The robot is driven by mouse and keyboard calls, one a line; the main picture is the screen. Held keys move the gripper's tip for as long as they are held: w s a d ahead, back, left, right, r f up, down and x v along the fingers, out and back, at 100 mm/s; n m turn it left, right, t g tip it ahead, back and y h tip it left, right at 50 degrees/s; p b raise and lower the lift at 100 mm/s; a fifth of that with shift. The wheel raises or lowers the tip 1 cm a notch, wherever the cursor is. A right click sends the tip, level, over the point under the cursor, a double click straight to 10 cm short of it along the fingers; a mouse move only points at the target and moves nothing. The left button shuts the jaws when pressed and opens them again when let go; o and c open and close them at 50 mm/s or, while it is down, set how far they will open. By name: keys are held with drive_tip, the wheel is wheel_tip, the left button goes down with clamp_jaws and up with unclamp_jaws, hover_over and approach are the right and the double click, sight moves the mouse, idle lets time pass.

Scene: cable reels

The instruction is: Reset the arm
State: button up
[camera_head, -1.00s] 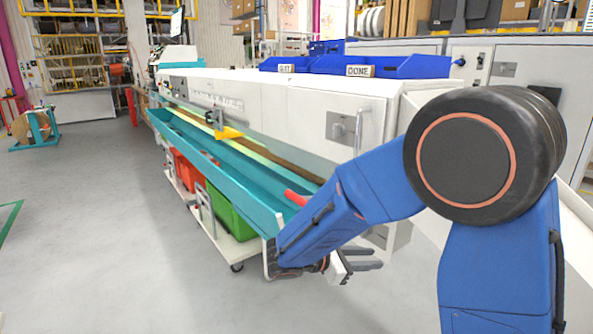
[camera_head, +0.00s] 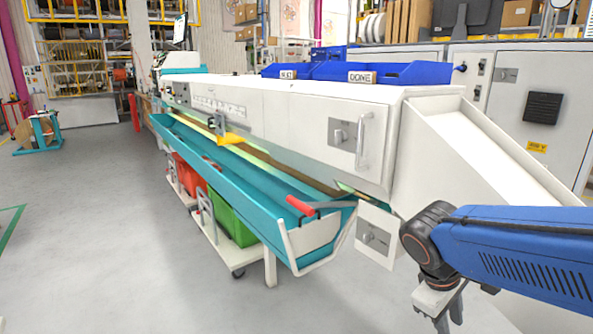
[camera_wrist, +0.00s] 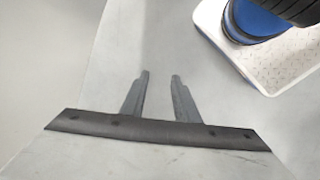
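My gripper (camera_head: 449,316) hangs at the lower right of the head view, pointing down, in front of the white machine (camera_head: 300,122). In the wrist view my gripper (camera_wrist: 158,80) shows two dark fingers standing apart with only grey floor between and beyond them. It is open and empty. My blue arm link reaches in from the right edge of the head view.
A teal trough (camera_head: 240,178) with a red handle (camera_head: 299,205) runs along the machine. Red (camera_head: 190,174) and green (camera_head: 231,222) bins sit on a low cart below. Blue bins (camera_head: 400,72) stand on top.

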drive_tip(key=s+a+r+m+t+y, duration=0.2)
drive_tip(key=s+m+t+y, duration=0.1)
drive_tip(key=s+m, duration=0.3)
drive_tip(key=shift+s+a+m+t+y, duration=0.3)
drive_tip(key=shift+s+a+t+y, duration=0.1)
drive_tip(key=shift+y, duration=0.3)
idle(0.4)
